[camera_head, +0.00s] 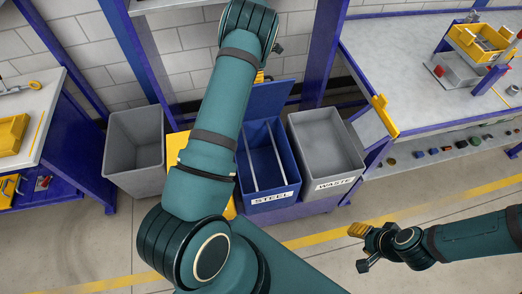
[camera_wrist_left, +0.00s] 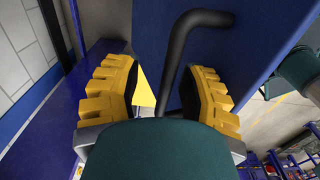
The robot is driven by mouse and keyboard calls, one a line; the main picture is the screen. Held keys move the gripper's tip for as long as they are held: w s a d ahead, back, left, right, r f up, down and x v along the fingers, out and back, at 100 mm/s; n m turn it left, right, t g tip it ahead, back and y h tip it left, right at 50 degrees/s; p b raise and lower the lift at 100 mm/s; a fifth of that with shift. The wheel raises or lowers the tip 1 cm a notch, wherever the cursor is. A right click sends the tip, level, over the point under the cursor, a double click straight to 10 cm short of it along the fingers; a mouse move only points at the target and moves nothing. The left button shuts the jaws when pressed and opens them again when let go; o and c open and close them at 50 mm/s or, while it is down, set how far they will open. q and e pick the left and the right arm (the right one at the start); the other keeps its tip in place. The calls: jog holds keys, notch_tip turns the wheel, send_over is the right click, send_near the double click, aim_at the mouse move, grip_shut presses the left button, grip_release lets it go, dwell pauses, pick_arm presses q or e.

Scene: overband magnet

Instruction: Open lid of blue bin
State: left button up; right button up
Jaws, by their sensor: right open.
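The blue bin (camera_head: 290,195), labelled STEEL, stands on the floor in the head view. Its blue lid (camera_head: 285,97) is raised at the back, so the inside with light bars shows. The left wrist view shows a blue panel (camera_wrist_left: 262,30) with a black bent handle (camera_wrist_left: 173,65). My left gripper (camera_wrist_left: 160,95) is open, its yellow fingers on either side of the handle, which lies closer to the right finger; contact cannot be told. In the head view my left arm mostly hides that gripper. My right gripper (camera_head: 361,248) is open and empty, right of the bins.
A grey bin (camera_head: 135,180) and a partly hidden yellow bin (camera_head: 177,145) stand left of the blue bin. A grey WASTE bin (camera_head: 335,165) stands right of it. Workbenches flank them at left (camera_head: 45,130) and right (camera_head: 400,65). Floor in front is clear.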

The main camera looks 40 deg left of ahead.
pick_arm(q)
notch_tip(320, 180, up, 8)
jog(key=p, duration=0.2)
dwell(0.7)
dwell(0.4)
